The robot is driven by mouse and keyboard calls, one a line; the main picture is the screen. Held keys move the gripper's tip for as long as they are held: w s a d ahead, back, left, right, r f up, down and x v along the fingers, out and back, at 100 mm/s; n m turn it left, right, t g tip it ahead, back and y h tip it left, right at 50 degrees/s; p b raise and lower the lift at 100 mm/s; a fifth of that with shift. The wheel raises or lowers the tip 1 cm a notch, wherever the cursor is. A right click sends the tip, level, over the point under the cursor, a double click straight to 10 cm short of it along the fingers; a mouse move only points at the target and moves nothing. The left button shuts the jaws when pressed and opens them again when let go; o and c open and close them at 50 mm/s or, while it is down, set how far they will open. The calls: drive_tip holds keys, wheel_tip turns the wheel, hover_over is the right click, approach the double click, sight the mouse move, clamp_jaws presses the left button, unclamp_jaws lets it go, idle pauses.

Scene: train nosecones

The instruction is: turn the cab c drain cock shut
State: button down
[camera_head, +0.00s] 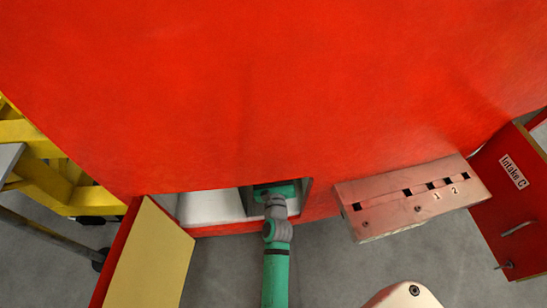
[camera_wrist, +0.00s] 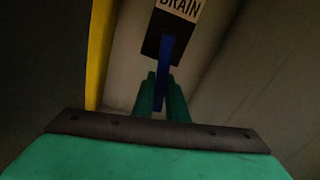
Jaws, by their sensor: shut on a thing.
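In the wrist view a blue lever handle (camera_wrist: 162,72) hangs from a black square block (camera_wrist: 165,40). A white label (camera_wrist: 180,8) reading "DRAIN" sits just above it, cut by the picture's top edge. The handle points down towards me, tilted slightly. My gripper (camera_wrist: 163,98) has its green fingers on either side of the handle's lower part and is shut on it. In the head view my green arm reaches into an opening under the red nosecone, and the fingers and the handle are hidden there.
A yellow bar (camera_wrist: 101,50) runs close to the left of the handle. In the head view an open flap (camera_head: 150,255) hangs left of the opening. A pinkish panel with numbered slots (camera_head: 415,197) and an "Intake C" door (camera_head: 512,205) stand right. Yellow steps (camera_head: 45,180) stand far left.

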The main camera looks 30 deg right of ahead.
drive_tip(key=shift+w+a+f+m, duration=0.15)
drive_tip(key=shift+a+m, duration=0.1)
drive_tip(key=shift+m, duration=0.15)
idle(0.3)
drive_tip(key=c, duration=1.8)
unclamp_jaws()
drive_tip(key=shift+o, duration=0.2)
drive_tip(key=v, duration=1)
drive_tip(key=shift+s+a, duration=0.2)
drive_tip(key=shift+s, duration=0.15)
